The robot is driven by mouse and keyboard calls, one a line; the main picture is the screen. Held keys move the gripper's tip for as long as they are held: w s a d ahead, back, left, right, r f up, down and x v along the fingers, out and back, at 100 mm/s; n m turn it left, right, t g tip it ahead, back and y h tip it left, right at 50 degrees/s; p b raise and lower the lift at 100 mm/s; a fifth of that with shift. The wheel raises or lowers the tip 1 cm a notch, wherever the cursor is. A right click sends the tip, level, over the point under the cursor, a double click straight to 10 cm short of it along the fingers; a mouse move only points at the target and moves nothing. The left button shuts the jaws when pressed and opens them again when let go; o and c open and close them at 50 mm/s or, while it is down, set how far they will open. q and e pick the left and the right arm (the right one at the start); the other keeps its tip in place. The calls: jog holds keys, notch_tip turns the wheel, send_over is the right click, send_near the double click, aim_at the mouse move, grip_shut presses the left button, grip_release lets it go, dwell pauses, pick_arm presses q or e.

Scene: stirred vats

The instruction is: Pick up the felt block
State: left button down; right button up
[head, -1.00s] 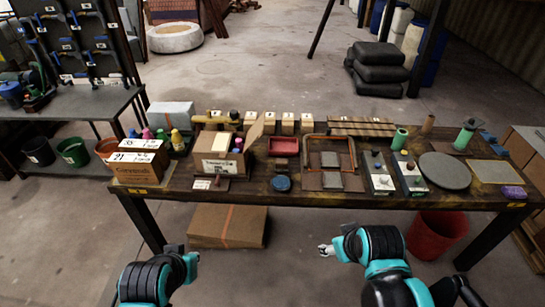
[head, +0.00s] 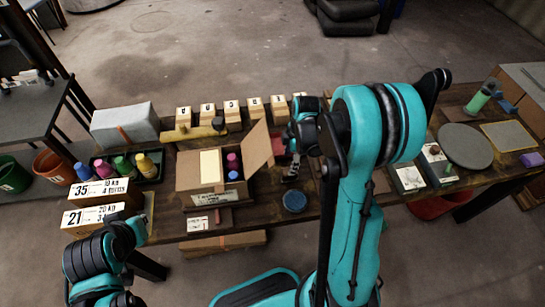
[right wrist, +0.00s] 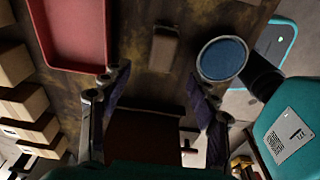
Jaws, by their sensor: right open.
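A small grey-brown block (right wrist: 163,48), which looks like the felt block, lies on the worn dark table between the red tray (right wrist: 75,35) and the round blue-topped tin (right wrist: 222,58). My right gripper (right wrist: 155,82) is open and empty above the table, its two fingers spread, with the block beyond the fingertips and roughly between them in the picture. In the head view my right gripper (head: 291,168) hangs over the same spot, and the arm hides much of the table there. My left gripper (head: 138,230) is low at the table's front left; its fingers are too small to judge.
An open cardboard carton (head: 202,180) with bottles stands just left of my right gripper. The blue tin (head: 294,201) is near the front edge. Several labelled wooden blocks (head: 232,114) line the back. A grey disc (head: 465,146) lies to the right.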

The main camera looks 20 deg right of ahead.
jog(key=shift+w+f, duration=0.25)
jog(key=shift+f, duration=0.1)
jog(key=shift+s+f+b, duration=0.25)
jog(key=shift+f+b, duration=0.4)
jog(key=shift+f, duration=0.6)
notch_tip(320, 180, down, 5)
jog(key=shift+s+d+b, duration=0.1)
jog(key=shift+s+b, duration=0.05)
jog(key=shift+b, duration=1.1)
jog(key=shift+r, duration=0.1)
jog(key=c, duration=1.3)
